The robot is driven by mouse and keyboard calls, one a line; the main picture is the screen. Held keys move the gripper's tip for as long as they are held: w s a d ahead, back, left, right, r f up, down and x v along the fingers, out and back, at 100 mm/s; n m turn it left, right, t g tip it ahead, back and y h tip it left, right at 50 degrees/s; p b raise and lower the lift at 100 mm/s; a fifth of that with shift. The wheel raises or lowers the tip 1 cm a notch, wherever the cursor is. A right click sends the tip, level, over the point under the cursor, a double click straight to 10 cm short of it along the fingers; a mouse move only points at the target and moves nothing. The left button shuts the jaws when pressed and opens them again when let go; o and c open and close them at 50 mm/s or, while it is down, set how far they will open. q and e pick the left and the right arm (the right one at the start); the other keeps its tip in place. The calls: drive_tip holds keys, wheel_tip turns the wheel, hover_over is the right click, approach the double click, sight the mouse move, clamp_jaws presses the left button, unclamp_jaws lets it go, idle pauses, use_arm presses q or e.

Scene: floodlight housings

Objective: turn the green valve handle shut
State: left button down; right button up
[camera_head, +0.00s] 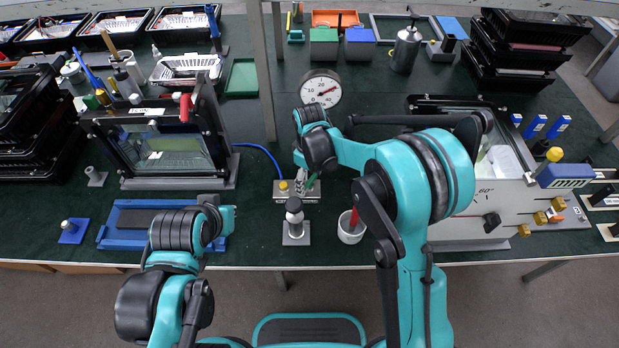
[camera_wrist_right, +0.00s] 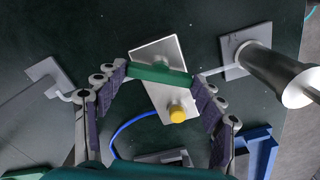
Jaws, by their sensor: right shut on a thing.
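The green valve handle (camera_wrist_right: 160,75) is a flat bar lying across a silver plate (camera_wrist_right: 150,52) in the right wrist view. My right gripper (camera_wrist_right: 159,77) has its fingertips at the two ends of the handle and is shut on it. In the head view, the plate (camera_head: 312,197) lies on the bench below my right gripper (camera_head: 305,181), and only a little green shows between the fingers. A yellow knob (camera_wrist_right: 177,115) stands on the same plate. My left arm shows at the lower left of the head view, but its fingers are not visible.
A black-topped post on a square base (camera_head: 295,220) stands just in front of the plate. A white cup (camera_head: 350,232) stands to its right. A pressure gauge (camera_head: 320,90) is behind, and a blue hose (camera_head: 262,150) runs to the plate. A blue tray (camera_head: 125,225) lies left.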

sight(310, 181)
drive_tip(key=m, duration=0.5)
drive_tip(key=shift+m, duration=0.3)
drive_tip(key=m, duration=0.5)
drive_tip(key=shift+m, duration=0.3)
drive_tip(key=o, duration=1.2)
drive_tip(key=shift+c, duration=0.2)
wheel_tip(310, 181, up, 12)
